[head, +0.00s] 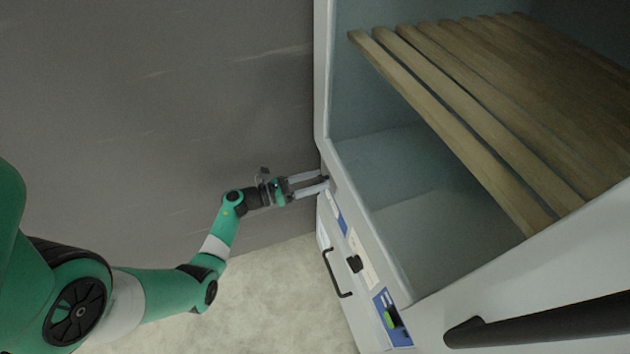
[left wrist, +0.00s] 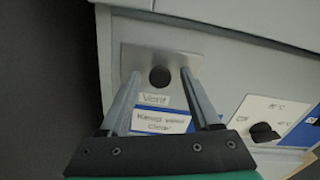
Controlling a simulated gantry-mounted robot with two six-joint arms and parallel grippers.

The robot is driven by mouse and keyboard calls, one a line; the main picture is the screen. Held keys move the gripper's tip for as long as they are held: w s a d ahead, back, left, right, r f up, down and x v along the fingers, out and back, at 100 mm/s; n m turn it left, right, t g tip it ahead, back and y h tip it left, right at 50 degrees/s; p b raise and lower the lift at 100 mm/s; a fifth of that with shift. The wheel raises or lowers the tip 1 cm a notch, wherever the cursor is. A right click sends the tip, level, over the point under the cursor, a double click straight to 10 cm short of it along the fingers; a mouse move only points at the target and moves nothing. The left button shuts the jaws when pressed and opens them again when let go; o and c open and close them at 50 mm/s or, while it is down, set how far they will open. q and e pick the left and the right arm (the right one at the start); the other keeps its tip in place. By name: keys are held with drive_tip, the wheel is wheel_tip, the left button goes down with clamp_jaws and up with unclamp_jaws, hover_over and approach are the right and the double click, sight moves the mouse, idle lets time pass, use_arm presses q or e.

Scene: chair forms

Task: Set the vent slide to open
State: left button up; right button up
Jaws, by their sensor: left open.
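The vent slide shows in the left wrist view as a round black knob (left wrist: 160,77) on a metal plate (left wrist: 190,60). A "Vent" label (left wrist: 154,99) sits below the plate, with a blue-edged "Keep vent clear" sign (left wrist: 160,122) under it. My left gripper (head: 324,184) is at the upper end of the cabinet's front panel in the head view. It is open, with one finger on each side of the knob in the left wrist view (left wrist: 160,75). I see gaps between the knob and both fingers. In the head view, the knob cannot be made out. My right gripper is out of view.
The white cabinet (head: 326,100) stands open, with a wooden slatted shelf (head: 480,110) inside. Its panel has a black dial (head: 354,263), also in the left wrist view (left wrist: 264,132), and a green switch (head: 391,318). A black handle (head: 334,274) sticks out below. Floor left of it is clear.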

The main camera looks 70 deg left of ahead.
use_arm(q)
clamp_jaws()
idle(1.3)
